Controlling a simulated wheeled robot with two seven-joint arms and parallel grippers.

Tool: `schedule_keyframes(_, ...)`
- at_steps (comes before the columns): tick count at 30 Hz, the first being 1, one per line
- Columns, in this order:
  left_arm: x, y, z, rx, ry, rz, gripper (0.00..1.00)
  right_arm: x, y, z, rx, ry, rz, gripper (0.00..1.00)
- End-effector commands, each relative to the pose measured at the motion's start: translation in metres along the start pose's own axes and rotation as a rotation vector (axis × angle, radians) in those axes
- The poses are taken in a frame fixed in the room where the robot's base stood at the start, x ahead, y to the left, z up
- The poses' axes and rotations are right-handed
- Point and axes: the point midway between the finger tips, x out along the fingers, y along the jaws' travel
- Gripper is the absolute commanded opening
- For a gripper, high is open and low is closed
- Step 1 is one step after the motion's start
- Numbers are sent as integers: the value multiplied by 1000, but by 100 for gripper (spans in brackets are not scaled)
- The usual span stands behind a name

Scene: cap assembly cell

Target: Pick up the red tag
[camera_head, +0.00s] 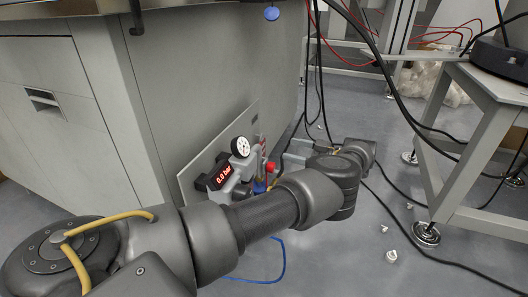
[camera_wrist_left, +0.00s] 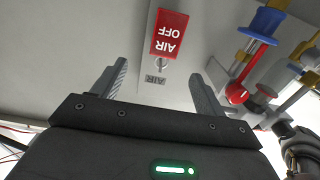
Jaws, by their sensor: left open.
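The red tag (camera_wrist_left: 169,33) reads "AIR OFF", upside down in the left wrist view. It hangs by a small ring in front of a pale panel, near a grey "AIR" label (camera_wrist_left: 155,80). My left gripper (camera_wrist_left: 159,72) is open, with its two fingers apart and nothing between them. The tag lies ahead of the fingertips, roughly centred between them in the picture. In the head view my left arm crosses from the left and its wrist is bent back beside the panel. The tag is too small there to make out clearly. My right gripper is not in view.
A pressure gauge (camera_head: 240,147) and a red display (camera_head: 229,175) sit on the panel (camera_head: 190,181) at the cabinet side. Cables and a metal-legged table (camera_head: 470,165) are at the right.

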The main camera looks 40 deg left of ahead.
Motion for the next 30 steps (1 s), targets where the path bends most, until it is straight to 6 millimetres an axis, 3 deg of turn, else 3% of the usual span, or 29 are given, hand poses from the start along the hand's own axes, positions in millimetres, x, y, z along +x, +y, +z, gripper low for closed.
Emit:
schedule_keyframes(6,29,0,1,-1,1,1,73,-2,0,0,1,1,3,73)
schedule_keyframes(14,35,-1,1,-1,0,3,73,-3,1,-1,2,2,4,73)
schedule_keyframes(24,72,-7,3,-1,2,3,73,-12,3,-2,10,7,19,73)
schedule_keyframes(30,84,-7,1,-2,0,4,73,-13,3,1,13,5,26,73)
